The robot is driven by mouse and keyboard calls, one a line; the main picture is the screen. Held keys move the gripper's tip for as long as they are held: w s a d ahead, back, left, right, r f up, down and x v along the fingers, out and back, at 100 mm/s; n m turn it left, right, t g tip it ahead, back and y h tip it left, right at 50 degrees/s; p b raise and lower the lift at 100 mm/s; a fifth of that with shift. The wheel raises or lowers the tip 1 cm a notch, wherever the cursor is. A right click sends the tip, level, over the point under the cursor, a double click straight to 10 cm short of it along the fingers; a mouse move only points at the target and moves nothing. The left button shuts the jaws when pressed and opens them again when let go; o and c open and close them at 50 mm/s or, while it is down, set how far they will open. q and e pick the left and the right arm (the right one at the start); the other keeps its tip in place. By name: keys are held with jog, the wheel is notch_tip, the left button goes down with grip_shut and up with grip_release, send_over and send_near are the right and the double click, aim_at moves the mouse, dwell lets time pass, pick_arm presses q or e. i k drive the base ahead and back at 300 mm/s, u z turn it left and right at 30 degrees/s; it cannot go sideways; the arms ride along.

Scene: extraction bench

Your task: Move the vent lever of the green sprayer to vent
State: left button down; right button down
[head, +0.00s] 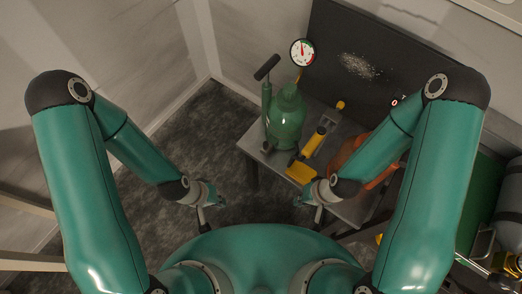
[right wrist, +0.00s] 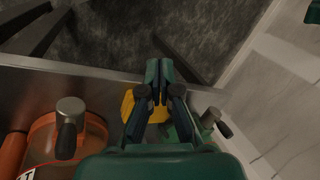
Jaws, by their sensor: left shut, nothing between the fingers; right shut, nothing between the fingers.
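The green sprayer (head: 287,122) stands upright on the left part of the grey bench, with a black pump handle and a round gauge (head: 302,53) behind it. In the right wrist view a grey valve with a dark lever (right wrist: 224,129) shows at the right, beside partly hidden green; the lever slants toward the lower right. I cannot read any vent marking. My left gripper (head: 207,212) is shut and empty over the floor, left of the bench. My right gripper (head: 312,207) is shut and empty near the bench's front edge, apart from the sprayer; it also shows in the right wrist view (right wrist: 160,72).
A yellow tool (head: 312,143) lies right of the sprayer. An orange vessel (right wrist: 42,145) with a similar valve and lever (right wrist: 66,140) stands farther right, partly behind my right arm in the head view. A dark panel (head: 350,85) with white specks backs the bench (head: 252,142).

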aim_at(267, 146)
jog(key=z, duration=0.8)
jog(key=k, duration=2)
jog(key=u, duration=0.75)
jog(key=i, duration=1)
jog(key=z, duration=0.05)
